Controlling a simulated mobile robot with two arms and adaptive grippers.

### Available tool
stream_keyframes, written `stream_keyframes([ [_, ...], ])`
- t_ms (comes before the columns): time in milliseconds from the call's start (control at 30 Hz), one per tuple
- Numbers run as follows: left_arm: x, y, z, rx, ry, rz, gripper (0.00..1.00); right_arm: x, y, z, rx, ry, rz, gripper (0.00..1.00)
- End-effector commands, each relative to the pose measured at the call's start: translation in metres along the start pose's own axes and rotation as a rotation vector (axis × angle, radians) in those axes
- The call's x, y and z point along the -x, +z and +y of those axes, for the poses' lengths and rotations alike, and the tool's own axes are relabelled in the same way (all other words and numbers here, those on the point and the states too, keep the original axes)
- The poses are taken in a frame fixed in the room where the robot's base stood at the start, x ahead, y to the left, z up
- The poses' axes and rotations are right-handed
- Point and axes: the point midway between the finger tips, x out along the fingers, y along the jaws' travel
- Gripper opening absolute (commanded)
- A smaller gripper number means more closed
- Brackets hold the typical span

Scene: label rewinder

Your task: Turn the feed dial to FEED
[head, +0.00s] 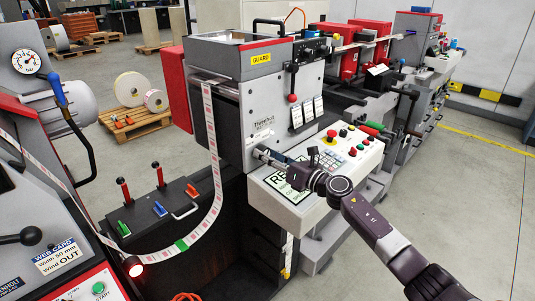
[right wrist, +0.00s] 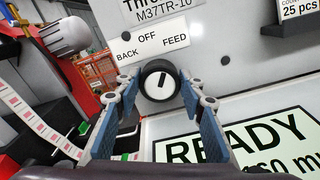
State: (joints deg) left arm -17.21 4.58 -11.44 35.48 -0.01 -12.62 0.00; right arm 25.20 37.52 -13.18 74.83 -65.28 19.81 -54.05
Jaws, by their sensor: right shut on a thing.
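The feed dial (right wrist: 159,84) is a round knob with a black rim and white face, below a white plate (right wrist: 150,45) reading BACK, OFF and FEED. Its black mark leans up and slightly right, roughly toward the word FEED. My right gripper (right wrist: 160,92) is shut on the dial, with a blue-padded finger on each side. In the head view my right gripper (head: 262,154) reaches the lower front of the grey machine (head: 262,110); the dial there is hidden or too small to make out. My left gripper is not in view.
Just below the gripper is a sloped panel with a READY display (head: 293,180), a keypad (head: 327,158) and a red button (head: 332,133). A label web (head: 217,170) hangs in a loop to the left. A black box (head: 160,215) with red levers stands below left.

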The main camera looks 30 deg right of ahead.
Motion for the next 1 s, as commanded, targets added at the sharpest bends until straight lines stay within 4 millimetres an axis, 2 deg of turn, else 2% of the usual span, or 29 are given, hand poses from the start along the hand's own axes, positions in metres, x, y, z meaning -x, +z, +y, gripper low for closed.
stream_keyframes([
  [300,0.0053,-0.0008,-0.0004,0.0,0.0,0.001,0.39,0.0,0.0019,-0.0012,-0.134,-0.002,-0.002,0.12],
  [867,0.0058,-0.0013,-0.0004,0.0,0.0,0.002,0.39,-0.0001,0.002,-0.0014,-0.166,-0.002,-0.004,0.12],
  [900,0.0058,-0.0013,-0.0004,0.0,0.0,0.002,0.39,-0.0001,0.002,-0.0013,-0.166,-0.001,-0.004,0.41],
  [1000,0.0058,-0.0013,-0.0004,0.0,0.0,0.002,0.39,-0.0001,0.0016,-0.0012,-0.165,-0.001,-0.003,0.52],
])
